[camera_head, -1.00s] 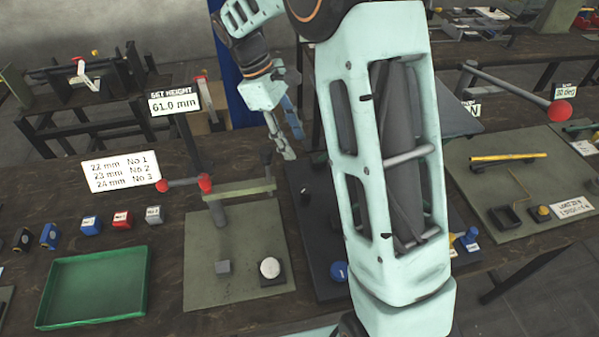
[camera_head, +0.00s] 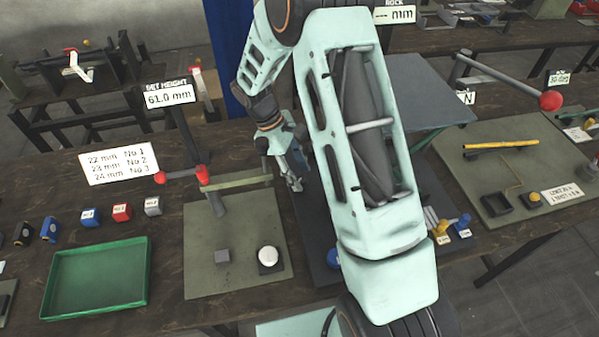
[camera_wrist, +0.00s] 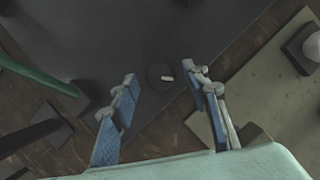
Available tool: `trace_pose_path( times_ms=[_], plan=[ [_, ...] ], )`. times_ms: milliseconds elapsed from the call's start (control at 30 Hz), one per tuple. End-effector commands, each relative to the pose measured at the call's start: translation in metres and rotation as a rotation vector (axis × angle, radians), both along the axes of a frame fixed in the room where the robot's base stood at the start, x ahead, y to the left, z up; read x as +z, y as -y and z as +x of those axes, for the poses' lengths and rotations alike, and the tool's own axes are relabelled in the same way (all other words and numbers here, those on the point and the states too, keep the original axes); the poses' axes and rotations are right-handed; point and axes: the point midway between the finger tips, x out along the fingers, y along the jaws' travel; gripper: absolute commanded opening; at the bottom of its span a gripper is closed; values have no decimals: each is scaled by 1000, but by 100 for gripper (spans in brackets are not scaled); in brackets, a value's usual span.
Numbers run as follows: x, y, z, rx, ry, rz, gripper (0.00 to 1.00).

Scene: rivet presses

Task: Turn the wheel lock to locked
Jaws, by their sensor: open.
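No part here is plainly labelled as the wheel lock. In the wrist view a small dark round part (camera_wrist: 158,74) with a pale mark lies on a dark plate (camera_wrist: 95,45), between and beyond my fingertips; I cannot tell whether it is the lock. My gripper (camera_wrist: 160,90) is open, with blue-padded fingers apart and nothing between them. In the head view my gripper (camera_head: 292,174) hangs over the dark plate, right of the green press bar (camera_head: 238,184). My arm hides much of that plate.
A green tray (camera_head: 97,278) is at left. A yellow bar (camera_head: 500,144) lies on the right plate.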

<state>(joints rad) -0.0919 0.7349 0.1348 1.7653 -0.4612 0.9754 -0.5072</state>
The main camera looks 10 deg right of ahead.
Motion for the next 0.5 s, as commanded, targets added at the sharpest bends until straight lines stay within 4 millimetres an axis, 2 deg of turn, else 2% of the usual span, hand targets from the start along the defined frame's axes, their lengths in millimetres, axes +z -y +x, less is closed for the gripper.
trace_pose_path(
  times_ms=[367, 500],
  plan=[
    [-6, 2, -1, 0, 0, 0, 42],
    [-6, 2, -1, 0, 0, 0, 28]
  ],
)
